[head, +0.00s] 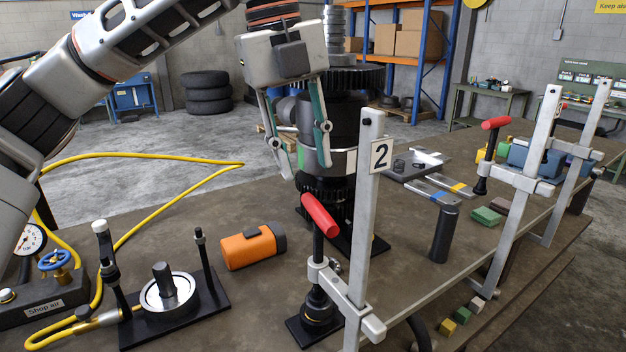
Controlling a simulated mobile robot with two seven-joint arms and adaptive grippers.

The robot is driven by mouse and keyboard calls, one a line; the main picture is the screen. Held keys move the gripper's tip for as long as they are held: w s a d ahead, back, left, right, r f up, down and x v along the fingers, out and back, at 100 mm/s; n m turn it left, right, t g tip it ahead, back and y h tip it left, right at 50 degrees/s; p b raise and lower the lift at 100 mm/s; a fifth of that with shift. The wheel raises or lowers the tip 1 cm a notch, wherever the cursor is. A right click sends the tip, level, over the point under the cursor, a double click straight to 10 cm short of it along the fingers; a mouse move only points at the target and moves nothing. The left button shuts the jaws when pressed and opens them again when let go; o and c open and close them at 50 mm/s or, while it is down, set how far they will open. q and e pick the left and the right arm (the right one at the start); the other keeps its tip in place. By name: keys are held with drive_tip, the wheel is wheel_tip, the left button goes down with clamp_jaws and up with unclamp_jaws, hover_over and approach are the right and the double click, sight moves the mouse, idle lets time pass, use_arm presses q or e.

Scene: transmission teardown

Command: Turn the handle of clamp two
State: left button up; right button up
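Clamp two stands at the front edge of the bench. It has an upright pale metal bar (364,225) with a "2" plate (381,155) near its top. Its red handle (320,215) is tilted on top of a dark screw. My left gripper (302,160) hangs above and to the left of the red handle, pointing down, and looks empty. Its two fingers are apart, and it does not appear to touch the handle. The dark transmission stack stands behind the gripper and is partly hidden by it and the clamp bar. My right gripper is not in view.
Another clamp with a red handle (496,123) stands farther right. An orange and black block (253,246) lies left of clamp two, and a dark cylinder (444,234) stands to its right. A yellow hose (150,156) loops across the left. Bare bench lies around the orange block.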

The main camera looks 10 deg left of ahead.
sight(314, 204)
use_arm(q)
drive_tip(key=shift+w+d+f, duration=0.1)
drive_tip(key=shift+d+f, duration=0.1)
drive_tip(key=shift+f, duration=1.05)
drive_tip(key=shift+w+d+f, duration=0.15)
drive_tip(key=shift+d+f, duration=0.1)
drive_tip(key=shift+f, duration=1)
drive_tip(key=shift+w+d+f, duration=0.1)
drive_tip(key=shift+d+f, duration=0.1)
drive_tip(key=shift+f, duration=1.05)
